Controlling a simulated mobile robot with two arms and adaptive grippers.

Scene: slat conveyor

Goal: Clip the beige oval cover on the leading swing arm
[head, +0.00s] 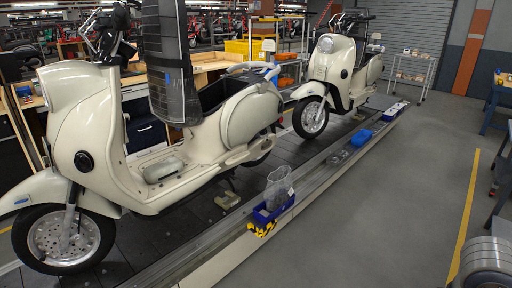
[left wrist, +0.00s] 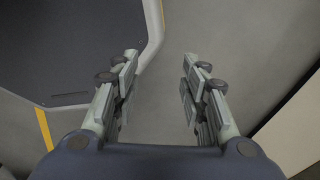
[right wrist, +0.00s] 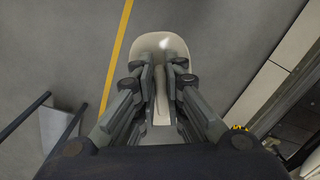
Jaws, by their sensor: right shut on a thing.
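The beige oval cover (right wrist: 160,45) is held between the fingers of my right gripper (right wrist: 161,76), above grey floor in the right wrist view. The fingers hide its middle. My left gripper (left wrist: 160,62) is open and empty above the floor in the left wrist view. Neither gripper's fingers show in the head view. A cream scooter (head: 118,130) stands at the left on the slat conveyor (head: 105,272). Its front swing arm (head: 70,217) shows beside the front wheel (head: 52,238). Both grippers are apart from the scooter.
A second cream scooter (head: 332,68) stands farther along the line. A blue bin (head: 263,216) with a clear bag (head: 278,184) sits on the conveyor's near edge. A smaller blue tray (head: 361,137) lies beyond.

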